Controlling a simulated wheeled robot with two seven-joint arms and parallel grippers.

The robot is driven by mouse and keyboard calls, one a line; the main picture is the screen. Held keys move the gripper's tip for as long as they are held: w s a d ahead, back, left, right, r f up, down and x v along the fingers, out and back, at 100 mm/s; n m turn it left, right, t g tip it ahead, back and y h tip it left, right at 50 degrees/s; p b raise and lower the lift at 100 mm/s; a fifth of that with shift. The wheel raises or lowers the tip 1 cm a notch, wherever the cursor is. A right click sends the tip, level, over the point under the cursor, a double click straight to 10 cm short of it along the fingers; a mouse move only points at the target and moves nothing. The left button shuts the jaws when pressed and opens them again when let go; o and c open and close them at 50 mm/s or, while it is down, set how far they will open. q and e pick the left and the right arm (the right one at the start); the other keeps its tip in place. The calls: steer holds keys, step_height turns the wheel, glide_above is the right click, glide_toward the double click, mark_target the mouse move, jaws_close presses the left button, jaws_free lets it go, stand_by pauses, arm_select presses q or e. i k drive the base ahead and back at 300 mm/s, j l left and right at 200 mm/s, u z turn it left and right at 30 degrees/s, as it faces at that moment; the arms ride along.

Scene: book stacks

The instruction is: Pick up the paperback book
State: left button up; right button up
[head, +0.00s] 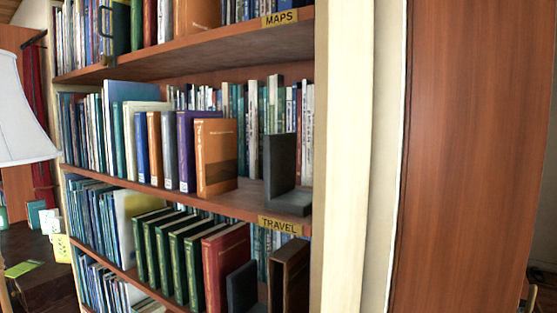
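An orange book (216,157) with a darker brown lower part stands upright on the middle shelf, at the right end of its row. Its spine and front cover show, and it looks like a paperback, though I cannot tell for sure. A purple book (186,150) stands just left of it. A dark grey bookend (281,165) stands to its right, with a gap between them. Neither of my grippers is in view.
The wooden shelf edge (180,191) carries a TRAVEL label (280,225); the shelf above has a MAPS label (280,18). Green and red books (226,265) fill the shelf below. A pale upright (345,150) bounds the right. A lampshade (22,110) stands left.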

mark_target(216, 144)
steer(key=i+j+z, duration=0.1)
steer(key=j+z, duration=0.2)
steer(key=z, duration=0.15)
steer(key=i+j+z, duration=0.1)
steer(key=j+z, duration=0.55)
steer(key=z, duration=0.25)
steer(key=j+z, duration=0.45)
steer(key=k+l, duration=0.05)
steer(key=l, duration=0.05)
